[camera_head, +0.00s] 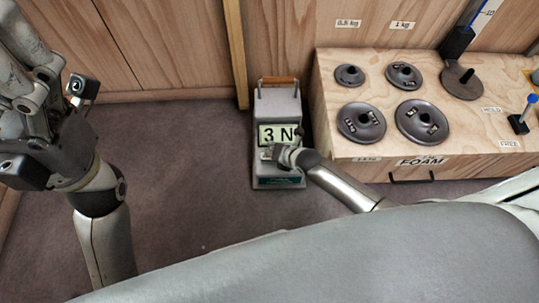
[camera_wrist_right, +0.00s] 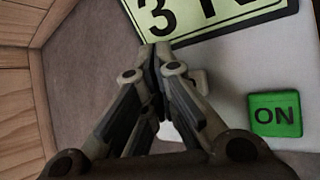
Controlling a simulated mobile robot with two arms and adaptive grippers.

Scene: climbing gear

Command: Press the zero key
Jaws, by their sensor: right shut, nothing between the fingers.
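The force gauge (camera_head: 264,107) stands upright on the floor with a lit display (camera_head: 275,135) reading "3 N". The right wrist view shows part of the display (camera_wrist_right: 215,14) and a green ON key (camera_wrist_right: 275,115). My right gripper (camera_head: 268,153) is shut and empty at the gauge's front, just below the display; its closed tips (camera_wrist_right: 157,50) overlap the display's lower edge. I cannot tell whether they touch. No zero key is readable; a pale edge (camera_wrist_right: 202,82) shows behind the fingers. My left gripper (camera_head: 50,95) is at the far left, away from the gauge; its fingertips are unclear.
A wooden box (camera_head: 455,125) marked FOAM stands right of the gauge, with several dark discs (camera_head: 361,123) and small posts on top. Wooden panels (camera_head: 170,40) form the back wall. The carpet (camera_head: 185,150) left of the gauge is clear.

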